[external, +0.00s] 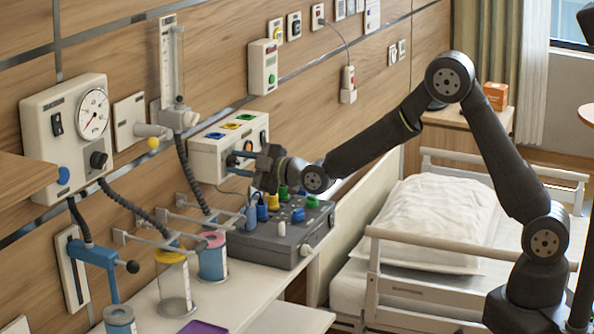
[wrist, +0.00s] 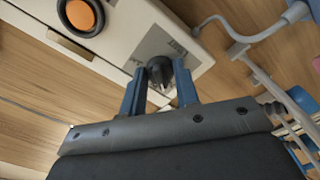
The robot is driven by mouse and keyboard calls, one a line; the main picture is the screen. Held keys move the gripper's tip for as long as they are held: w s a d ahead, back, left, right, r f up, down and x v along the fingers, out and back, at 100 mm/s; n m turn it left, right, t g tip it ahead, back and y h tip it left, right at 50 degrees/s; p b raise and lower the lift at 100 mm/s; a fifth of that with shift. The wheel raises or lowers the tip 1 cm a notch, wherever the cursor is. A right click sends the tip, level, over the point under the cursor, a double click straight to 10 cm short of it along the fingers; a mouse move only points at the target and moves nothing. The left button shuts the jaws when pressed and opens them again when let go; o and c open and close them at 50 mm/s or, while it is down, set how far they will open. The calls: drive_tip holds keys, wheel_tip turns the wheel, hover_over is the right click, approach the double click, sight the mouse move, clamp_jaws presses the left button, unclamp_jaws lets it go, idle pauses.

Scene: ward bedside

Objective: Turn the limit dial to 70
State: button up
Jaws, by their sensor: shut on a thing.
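The limit dial (wrist: 160,74) is a small dark knob on a grey labelled plate (wrist: 172,42) on the front of a cream wall box. The box (external: 207,160) also shows in the external view, where my gripper hides most of the dial. My gripper (external: 238,158) reaches the box front from the right. In the wrist view its two blue fingers (wrist: 160,82) are shut on the dial, one on each side. The plate's lettering is tilted and too small to read, so I cannot tell the dial's setting.
An orange button in a black ring (wrist: 80,14) is on the same box. Below my gripper, a grey unit (external: 275,245) with coloured connectors stands on the shelf. Jars (external: 174,280) and hoses are at left. The bed (external: 430,220) is at right.

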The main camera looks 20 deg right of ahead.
drive_tip(key=shift+n, duration=1.1)
drive_tip(key=o, duration=1)
drive_tip(key=shift+c, duration=0.2)
drive_tip(key=v, duration=1.7)
drive_tip(key=shift+s+d+r, duration=0.1)
drive_tip(key=shift+d, duration=0.05)
